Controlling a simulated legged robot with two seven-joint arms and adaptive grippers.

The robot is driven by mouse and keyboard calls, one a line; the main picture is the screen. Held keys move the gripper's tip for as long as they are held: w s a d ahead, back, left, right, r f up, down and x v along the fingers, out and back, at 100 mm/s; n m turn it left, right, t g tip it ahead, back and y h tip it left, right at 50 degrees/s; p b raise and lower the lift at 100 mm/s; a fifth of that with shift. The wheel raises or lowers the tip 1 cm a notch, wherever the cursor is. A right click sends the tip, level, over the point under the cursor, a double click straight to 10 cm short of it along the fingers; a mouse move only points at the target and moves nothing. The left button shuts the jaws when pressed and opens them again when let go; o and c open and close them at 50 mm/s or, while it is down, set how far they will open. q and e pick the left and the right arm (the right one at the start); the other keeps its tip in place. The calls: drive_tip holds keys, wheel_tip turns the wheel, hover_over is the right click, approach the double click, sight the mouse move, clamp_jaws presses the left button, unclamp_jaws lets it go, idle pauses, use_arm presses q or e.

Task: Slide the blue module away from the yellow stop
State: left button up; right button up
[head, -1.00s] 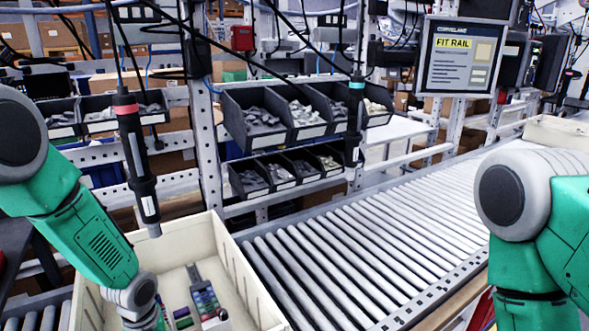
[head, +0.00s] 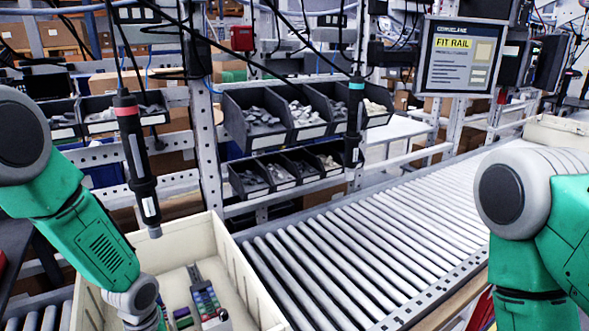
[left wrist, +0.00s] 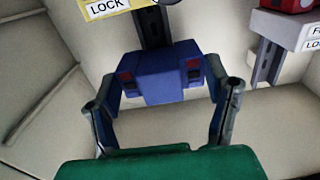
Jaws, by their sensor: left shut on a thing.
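In the left wrist view, the blue module (left wrist: 165,75) sits on a dark rail (left wrist: 153,28) between the two fingers of my left gripper (left wrist: 162,100). The fingers are shut on its sides. A yellow plate marked LOCK (left wrist: 104,8) is beside the rail at the top edge; I cannot tell whether it is part of the yellow stop. In the head view, my left arm reaches down into a cream tote, with its gripper hidden or below the frame. A rail with coloured modules (head: 205,298) lies in that tote. My right gripper is out of view.
The cream tote (head: 238,262) has high walls around the work. A hanging screwdriver (head: 137,160) is close to my left arm. A roller conveyor (head: 370,235) runs alongside.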

use_arm(q)
drive_tip(key=shift+s+d+p, duration=0.25)
drive_tip(key=shift+s+p, duration=0.15)
drive_tip(key=shift+p, duration=0.05)
idle(1.2)
drive_tip(key=o, duration=1.2)
drive_tip(key=shift+w, duration=0.1)
drive_tip(key=shift+r, duration=0.15)
drive_tip(key=shift+r+p, duration=0.9)
drive_tip(key=shift+p, duration=0.05)
